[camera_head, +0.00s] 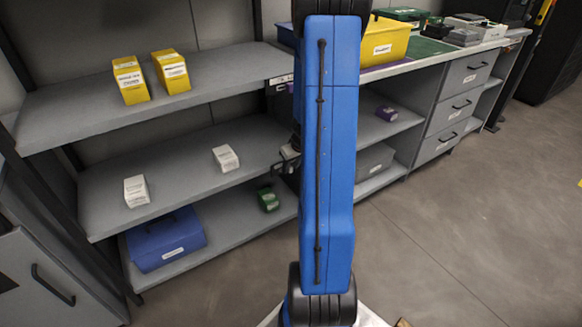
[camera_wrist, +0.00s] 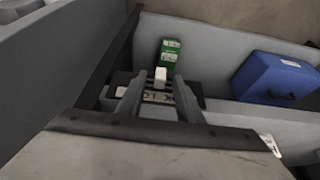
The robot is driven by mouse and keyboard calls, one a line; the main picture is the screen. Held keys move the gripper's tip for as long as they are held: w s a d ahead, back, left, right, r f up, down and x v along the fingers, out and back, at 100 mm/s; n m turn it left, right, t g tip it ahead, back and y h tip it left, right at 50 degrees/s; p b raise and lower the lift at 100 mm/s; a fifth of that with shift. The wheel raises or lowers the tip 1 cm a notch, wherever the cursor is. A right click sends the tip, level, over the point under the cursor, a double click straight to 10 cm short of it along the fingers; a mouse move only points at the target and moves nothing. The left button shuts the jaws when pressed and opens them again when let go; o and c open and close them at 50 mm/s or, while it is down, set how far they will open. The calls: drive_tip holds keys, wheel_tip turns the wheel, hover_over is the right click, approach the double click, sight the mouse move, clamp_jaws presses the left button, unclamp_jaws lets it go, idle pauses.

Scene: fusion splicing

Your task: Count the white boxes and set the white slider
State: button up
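Two white boxes stand apart on the middle shelf in the head view, one at the left (camera_head: 136,191) and one nearer the middle (camera_head: 225,158). In the wrist view, my gripper (camera_wrist: 160,85) is open, with its two grey fingers apart. A small white block (camera_wrist: 160,76), which looks like the slider, shows between the fingertips with gaps on both sides. A dark panel with a partly hidden light label (camera_wrist: 158,97) lies behind the fingers. In the head view my blue arm hides most of the gripper. I cannot tell the slider's exact setting.
Two yellow boxes (camera_head: 152,75) stand on the top shelf. A blue bin (camera_head: 166,239) and a green box (camera_head: 268,198) are on the bottom shelf. A counter with a yellow bin (camera_head: 384,42) and drawers (camera_head: 457,104) stands right. The floor at right is clear.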

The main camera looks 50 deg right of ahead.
drive_tip(key=shift+w+f, duration=0.1)
drive_tip(key=shift+f, duration=0.15)
drive_tip(key=shift+c, duration=0.4)
clamp_jaws()
drive_tip(key=shift+s+d, duration=0.15)
drive_tip(key=shift+d, duration=0.5)
drive_tip(key=shift+s+d, duration=0.15)
drive_tip(key=shift+d, duration=0.5)
drive_tip(key=shift+o, duration=0.4)
unclamp_jaws()
drive_tip(key=shift+d, duration=0.1)
drive_tip(key=v, duration=1.7)
drive_tip(key=shift+s, duration=0.25)
